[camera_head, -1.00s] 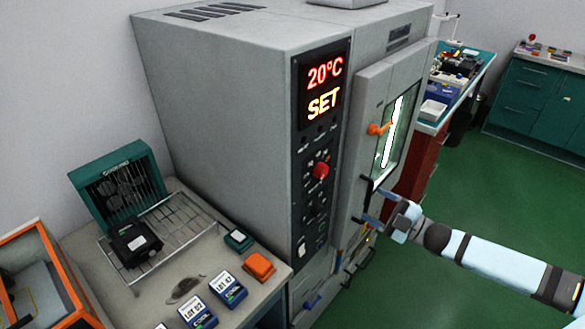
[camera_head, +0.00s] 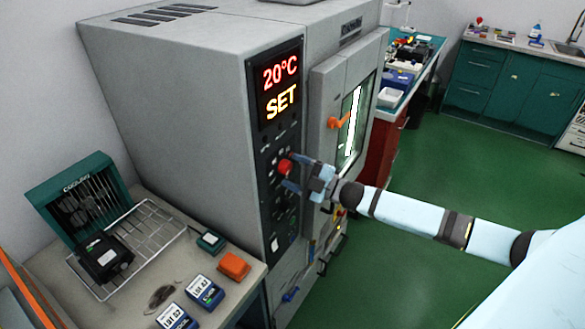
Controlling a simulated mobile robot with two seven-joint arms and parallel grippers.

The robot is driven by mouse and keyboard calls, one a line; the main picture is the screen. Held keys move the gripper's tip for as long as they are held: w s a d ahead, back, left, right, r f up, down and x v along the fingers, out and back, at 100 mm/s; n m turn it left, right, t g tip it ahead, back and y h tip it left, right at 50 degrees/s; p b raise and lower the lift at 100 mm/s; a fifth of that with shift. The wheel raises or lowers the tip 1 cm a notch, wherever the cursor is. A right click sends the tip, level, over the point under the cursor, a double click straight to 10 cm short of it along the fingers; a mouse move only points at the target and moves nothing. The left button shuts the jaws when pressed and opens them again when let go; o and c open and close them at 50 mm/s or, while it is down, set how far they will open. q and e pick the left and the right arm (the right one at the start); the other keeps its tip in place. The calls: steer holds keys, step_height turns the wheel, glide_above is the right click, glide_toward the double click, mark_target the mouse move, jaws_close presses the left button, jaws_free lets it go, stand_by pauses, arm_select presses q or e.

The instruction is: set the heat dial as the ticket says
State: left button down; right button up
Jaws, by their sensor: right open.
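The red heat dial (camera_head: 285,167) sits on the dark control panel (camera_head: 279,215) on the front of the grey oven (camera_head: 180,110). The display (camera_head: 281,87) above it reads 20°C and SET. My right gripper (camera_head: 291,172) is open at the dial, with one finger above it and one below. I cannot tell whether the fingers touch it. No ticket can be made out. My left gripper is not in view.
The oven door with its orange handle (camera_head: 338,121) is right of the panel. A bench (camera_head: 222,305) at the lower left holds a green cooling fan (camera_head: 80,195), a wire rack (camera_head: 160,232), an orange block (camera_head: 234,265) and blue LOT boxes (camera_head: 205,292). Green floor lies open at right.

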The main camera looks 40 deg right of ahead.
steer(key=shift+w+a+r, duration=0.1)
steer(key=shift+w+a, duration=0.1)
steer(key=shift+w, duration=0.15)
steer(key=c, duration=0.9)
steer(key=shift+m, duration=0.4)
steer(key=m+t, duration=0.1)
steer(key=m, duration=0.1)
steer(key=m+h+p, duration=0.1)
steer(key=m, duration=0.2)
steer(key=shift+a+t, duration=0.15)
steer(key=shift+t, duration=0.25)
steer(key=shift+s+m+t+h+p, duration=0.1)
steer(key=shift+m+t+h+p, duration=0.45)
steer(key=shift+m, duration=1.15)
steer(key=shift+m+h, duration=0.25)
steer(key=shift+m, duration=0.15)
